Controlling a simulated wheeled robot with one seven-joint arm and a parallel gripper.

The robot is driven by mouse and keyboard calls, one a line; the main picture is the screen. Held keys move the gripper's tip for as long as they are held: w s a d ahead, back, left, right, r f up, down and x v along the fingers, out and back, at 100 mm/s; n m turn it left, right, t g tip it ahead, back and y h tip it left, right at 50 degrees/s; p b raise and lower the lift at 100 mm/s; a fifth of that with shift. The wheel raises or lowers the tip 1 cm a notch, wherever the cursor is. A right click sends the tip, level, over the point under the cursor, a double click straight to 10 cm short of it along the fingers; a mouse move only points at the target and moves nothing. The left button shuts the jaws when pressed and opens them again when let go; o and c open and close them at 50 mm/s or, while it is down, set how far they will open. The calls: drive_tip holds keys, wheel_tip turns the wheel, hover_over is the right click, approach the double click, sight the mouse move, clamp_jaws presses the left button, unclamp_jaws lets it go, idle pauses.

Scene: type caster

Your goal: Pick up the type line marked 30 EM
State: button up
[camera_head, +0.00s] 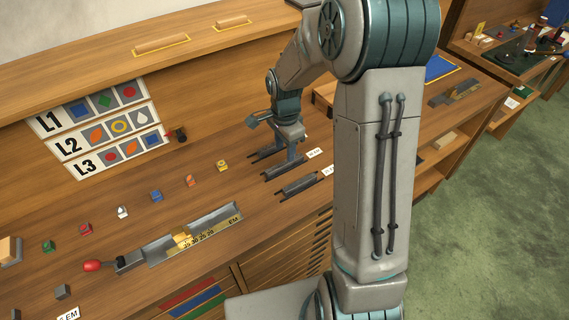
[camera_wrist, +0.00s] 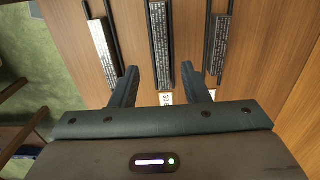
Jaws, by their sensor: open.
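Three grey type lines lie in dark holders in the wrist view. The middle type line (camera_wrist: 159,38) has a white label (camera_wrist: 166,98) at its near end that seems to start with 30. Another type line (camera_wrist: 104,48) lies to its left and one (camera_wrist: 219,45) to its right. My gripper (camera_wrist: 159,68) is open and empty, with one finger on each side of the middle line's near part. I cannot tell how far above it the fingertips are. In the head view my gripper (camera_head: 291,155) is over the holders (camera_head: 299,185), and it partly hides them.
Several small coloured blocks (camera_head: 156,195) stand on the bench. A sign board (camera_head: 100,130) marked L1, L2, L3 stands behind.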

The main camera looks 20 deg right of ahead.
sight(284, 163)
drive_tip(key=shift+w+a+f+p, duration=0.1)
drive_tip(key=shift+f+p, duration=0.4)
drive_tip(key=shift+f, duration=0.95)
drive_tip(key=shift+w+f+p, duration=0.1)
drive_tip(key=shift+f+p, duration=0.35)
drive_tip(key=shift+f, duration=0.95)
clamp_jaws()
